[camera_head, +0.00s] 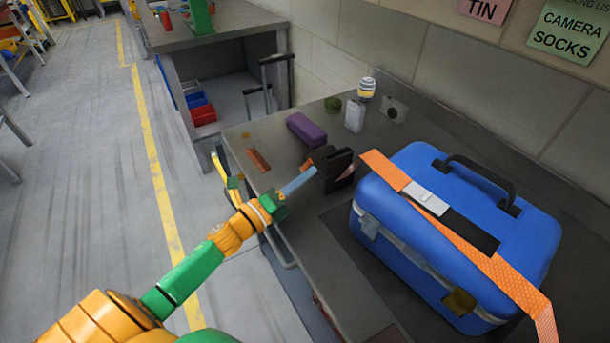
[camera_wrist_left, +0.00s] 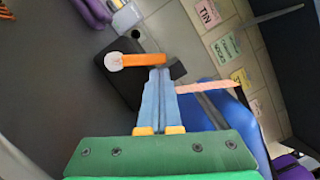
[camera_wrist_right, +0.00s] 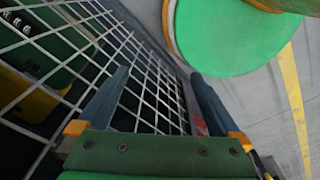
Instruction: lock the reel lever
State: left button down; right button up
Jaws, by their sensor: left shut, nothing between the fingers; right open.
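The black reel (camera_head: 334,170) stands on the dark bench top beside a blue case. In the left wrist view its dark body (camera_wrist_left: 120,85) is partly behind an orange lever (camera_wrist_left: 145,60) with a pale round knob on its end. My left gripper (camera_head: 312,172) reaches in from the left with its blue fingers together and empty. In the left wrist view the fingertips (camera_wrist_left: 158,72) are right at the lever, and I cannot tell if they touch it. My right gripper (camera_wrist_right: 165,80) is open and empty, away from the bench, in front of a wire mesh.
The blue case (camera_head: 440,220) with an orange strap (camera_head: 400,178) fills the bench's right side.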

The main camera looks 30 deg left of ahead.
pick_arm(q)
jog(key=shift+w+a+r+n+p, duration=0.15)
jog(key=shift+r+n+p, duration=0.15)
jog(key=shift+n+p, duration=0.15)
jog(key=shift+a+r+n+p, duration=0.1)
jog(key=shift+r+n+p, duration=0.2)
jog(key=shift+p, duration=0.25)
jog(key=n+p, duration=0.1)
jog(key=a+r+n+g+p, duration=0.1)
jog(key=n+p, duration=0.1)
jog(key=shift+w+a+r+y, duration=0.1)
jog(key=shift+w+y, duration=0.2)
jog(key=shift+w, duration=0.05)
jog(key=n+p, duration=0.1)
jog(key=a+n+p, duration=0.1)
jog(key=n+p, duration=0.1)
jog(key=shift+w+a+r+g, duration=0.15)
jog(key=shift+w+r+g, duration=0.2)
jog(key=shift+g, duration=0.05)
jog(key=shift+w+a+n+p, duration=0.15)
jog(key=shift+n+p, duration=0.2)
jog(key=shift+n, duration=0.2)
jog(key=shift+w+a+f, duration=0.2)
jog(key=shift+a+f, duration=0.1)
jog(key=shift+a, duration=0.15)
jog(key=shift+s+d+r, duration=0.1)
jog(key=shift+d, duration=0.05)
